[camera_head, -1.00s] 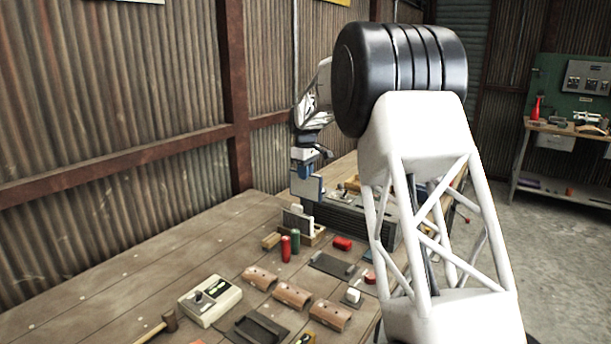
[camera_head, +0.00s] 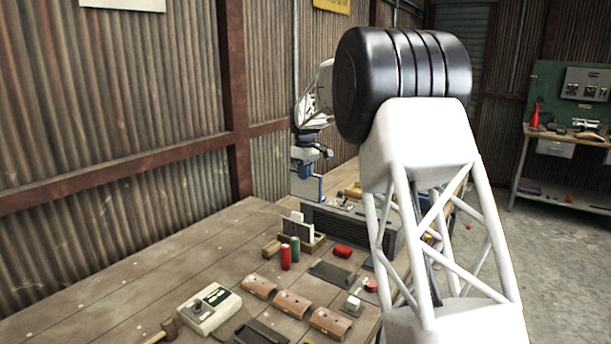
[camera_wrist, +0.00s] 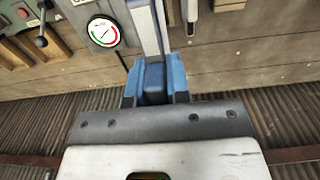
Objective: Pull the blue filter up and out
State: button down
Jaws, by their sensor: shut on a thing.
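The blue filter (camera_head: 307,187) is a flat panel with a blue frame and a pale face, held upright. My gripper (camera_head: 306,171) is shut on its upper part from above. The filter hangs over the left end of a dark grey slatted housing (camera_head: 350,229); I cannot tell whether its lower edge is clear of the housing. In the wrist view my gripper's blue fingers (camera_wrist: 155,76) close on the filter (camera_wrist: 150,28), a pale strip seen almost edge-on. The filter's far end is out of that view.
A wooden rack (camera_head: 318,242) with white panels stands left of the housing. Red and green cylinders (camera_head: 286,257) stand in front of it. Several brown curved pieces (camera_head: 291,304) and a control box (camera_head: 209,308) lie nearer. The bench's left side is clear. A gauge (camera_wrist: 103,31) shows in the wrist view.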

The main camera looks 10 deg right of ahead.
jog(key=shift+r, duration=0.95)
jog(key=shift+r, duration=0.7)
jog(key=shift+r, duration=0.35)
jog(key=shift+r, duration=0.25)
